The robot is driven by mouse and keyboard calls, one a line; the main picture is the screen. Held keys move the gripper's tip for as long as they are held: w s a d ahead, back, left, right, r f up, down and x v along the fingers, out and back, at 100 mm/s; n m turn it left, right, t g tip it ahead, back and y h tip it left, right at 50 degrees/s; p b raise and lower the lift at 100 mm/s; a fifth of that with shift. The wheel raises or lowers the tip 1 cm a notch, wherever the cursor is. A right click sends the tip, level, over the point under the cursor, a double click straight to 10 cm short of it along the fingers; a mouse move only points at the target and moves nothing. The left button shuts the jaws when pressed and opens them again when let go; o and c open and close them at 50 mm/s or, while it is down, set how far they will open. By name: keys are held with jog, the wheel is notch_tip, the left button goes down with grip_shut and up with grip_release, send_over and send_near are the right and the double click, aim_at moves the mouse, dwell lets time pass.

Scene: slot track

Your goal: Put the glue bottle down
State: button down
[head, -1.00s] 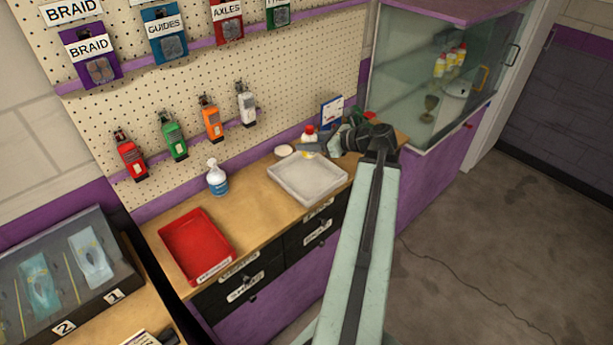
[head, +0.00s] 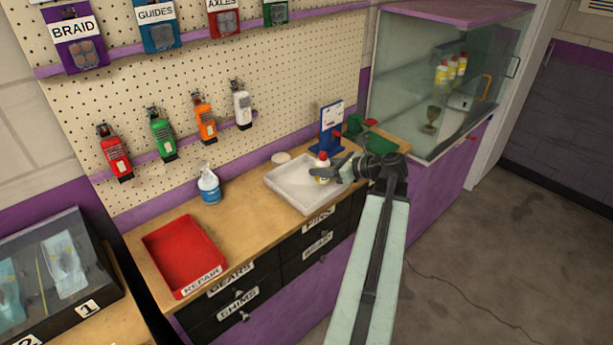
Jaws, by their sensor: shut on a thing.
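The glue bottle (head: 321,167) is white and yellow with a red cap. It is upright at the right part of the white tray (head: 283,195) in the head view. My gripper (head: 325,173) reaches in from the right and is shut on the bottle, hiding part of its body. I cannot tell whether the bottle's base touches the tray floor or hangs just above it.
A red tray (head: 185,257) and a spray bottle (head: 209,184) are on the bench at left. A blue stand (head: 331,132) and a green object (head: 377,140) are behind my gripper. Similar bottles (head: 450,69) stand in the glass cabinet.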

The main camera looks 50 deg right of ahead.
jog(key=w, duration=0.1)
jog(key=w+a, duration=0.1)
jog(key=w, duration=0.2)
jog(key=shift+w+a+f, duration=0.2)
jog(key=shift+w+f, duration=0.05)
jog(key=shift+w, duration=0.15)
jog(key=f+b, duration=0.2)
jog(key=w+f+b, duration=0.1)
jog(key=f+b, duration=0.1)
jog(key=shift+a, duration=0.15)
jog(key=c, duration=0.8)
grip_release()
jog(key=shift+r, duration=0.15)
jog(key=shift+s+r+p, duration=0.25)
jog(key=shift+p, duration=0.05)
jog(key=p+v, duration=0.4)
jog(key=v, duration=0.6)
jog(key=shift+s+r, duration=0.25)
jog(key=shift+s+d, duration=0.2)
jog(key=shift+s, duration=0.2)
